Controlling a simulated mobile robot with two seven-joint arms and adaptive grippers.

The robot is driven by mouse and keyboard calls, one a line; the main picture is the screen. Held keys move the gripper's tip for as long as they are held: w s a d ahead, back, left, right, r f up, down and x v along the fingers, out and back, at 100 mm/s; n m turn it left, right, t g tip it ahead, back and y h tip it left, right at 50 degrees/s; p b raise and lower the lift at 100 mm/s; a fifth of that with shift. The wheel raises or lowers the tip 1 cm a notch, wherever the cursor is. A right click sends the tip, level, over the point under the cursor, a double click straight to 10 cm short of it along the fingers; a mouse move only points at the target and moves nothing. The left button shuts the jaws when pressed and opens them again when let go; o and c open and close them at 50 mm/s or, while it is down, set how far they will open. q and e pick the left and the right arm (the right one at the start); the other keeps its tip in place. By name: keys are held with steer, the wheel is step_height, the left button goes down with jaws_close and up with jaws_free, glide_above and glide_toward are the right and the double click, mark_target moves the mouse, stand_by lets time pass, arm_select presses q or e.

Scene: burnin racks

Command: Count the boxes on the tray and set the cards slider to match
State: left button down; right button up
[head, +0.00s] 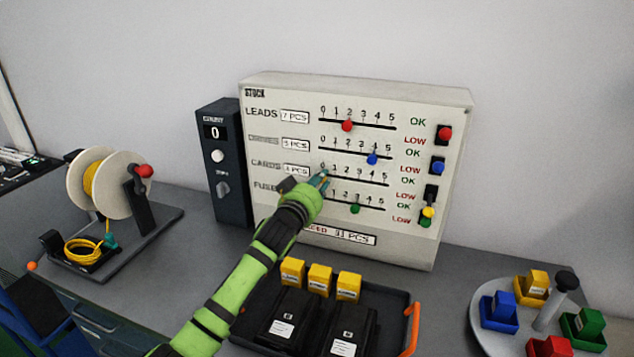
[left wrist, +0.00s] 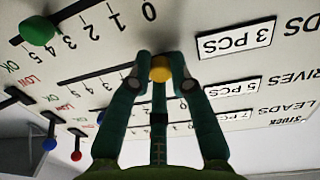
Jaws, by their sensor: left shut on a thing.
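The stock panel (head: 270,200) stands upright at the back with rows of sliders. My left gripper (head: 318,182) is at the left end of the cards row, near its 0 mark. In the left wrist view my left gripper (left wrist: 160,72) is shut on the yellow cards slider knob (left wrist: 161,68); the gripper hides this knob in the head view. The dark tray (head: 408,305) lies in front of the panel. Three yellow boxes (head: 320,279) stand in a row at its back, with two larger black boxes (head: 347,330) in front. My right gripper is not in view.
Other slider knobs are red (head: 347,125), blue (head: 372,159) and green (head: 355,208). Small switches (head: 444,133) line the panel's right side. A black counter unit (head: 226,165) reads 0. A wire reel (head: 105,185) stands left, a round carousel (head: 520,310) right.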

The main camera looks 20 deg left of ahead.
mark_target(359, 180)
arm_select(q)
steer(key=d, duration=0.4)
steer(key=d+b, duration=0.1)
steer(key=d, duration=0.4)
steer(key=shift+s+f+b, duration=0.1)
steer(key=shift+s+b, duration=0.1)
steer(key=shift+b, duration=0.1)
steer(key=shift+a, duration=0.2)
steer(key=c, duration=1.1)
jaws_free()
steer(key=shift+s, duration=0.1)
steer(key=s, duration=0.8)
steer(key=s+a, duration=0.1)
steer(key=s, duration=0.2)
steer(key=shift+s, duration=0.4)
